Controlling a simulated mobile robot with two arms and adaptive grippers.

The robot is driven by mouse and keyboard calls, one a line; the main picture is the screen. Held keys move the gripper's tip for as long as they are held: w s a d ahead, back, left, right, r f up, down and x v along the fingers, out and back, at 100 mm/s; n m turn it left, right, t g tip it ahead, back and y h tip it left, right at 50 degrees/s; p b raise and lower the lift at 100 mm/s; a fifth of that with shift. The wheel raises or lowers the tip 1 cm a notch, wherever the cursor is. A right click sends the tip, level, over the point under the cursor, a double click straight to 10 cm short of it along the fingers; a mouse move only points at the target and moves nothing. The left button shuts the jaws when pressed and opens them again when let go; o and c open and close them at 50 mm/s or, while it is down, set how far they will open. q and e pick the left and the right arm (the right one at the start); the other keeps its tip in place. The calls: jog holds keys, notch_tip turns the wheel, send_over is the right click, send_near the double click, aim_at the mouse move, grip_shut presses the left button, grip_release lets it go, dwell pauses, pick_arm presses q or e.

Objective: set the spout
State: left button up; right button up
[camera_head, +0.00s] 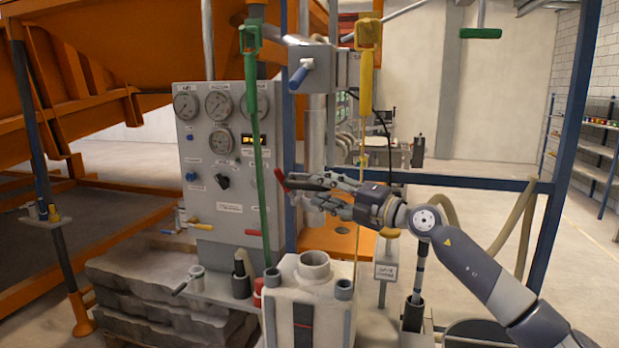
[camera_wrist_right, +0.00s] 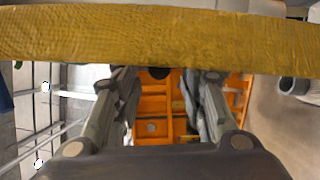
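My right gripper (camera_head: 302,190) reaches in from the right, in front of the grey vertical pipe (camera_head: 316,132) that looks like the spout. A red handle (camera_head: 281,179) shows at its fingertips; I cannot tell whether they touch. In the right wrist view, the gripper's fingers (camera_wrist_right: 166,88) stand apart with nothing held between them, and an orange surface (camera_wrist_right: 168,108) lies beyond. A white block with a round open neck (camera_head: 314,262) stands below the pipe. My left gripper is not in view.
A panel with gauges (camera_head: 218,104) stands to the left. A green lever (camera_head: 256,130) and a yellow handle with a cord (camera_head: 367,62) hang near the pipe. A wide yellow band (camera_wrist_right: 150,38) crosses the top of the wrist view. A blue rail (camera_head: 470,181) runs behind my arm.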

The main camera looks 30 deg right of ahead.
aim_at(309, 186)
jog(key=p+x, duration=0.1)
jog(key=x, duration=0.2)
jog(key=shift+w+a+r, duration=0.1)
jog(key=shift+w+r, duration=0.1)
jog(key=shift+w, duration=0.05)
jog(key=shift+w+a+f+p, duration=0.2)
jog(key=shift+w+p, duration=0.2)
jog(key=shift+w, duration=0.2)
jog(key=shift+c, duration=0.3)
grip_shut()
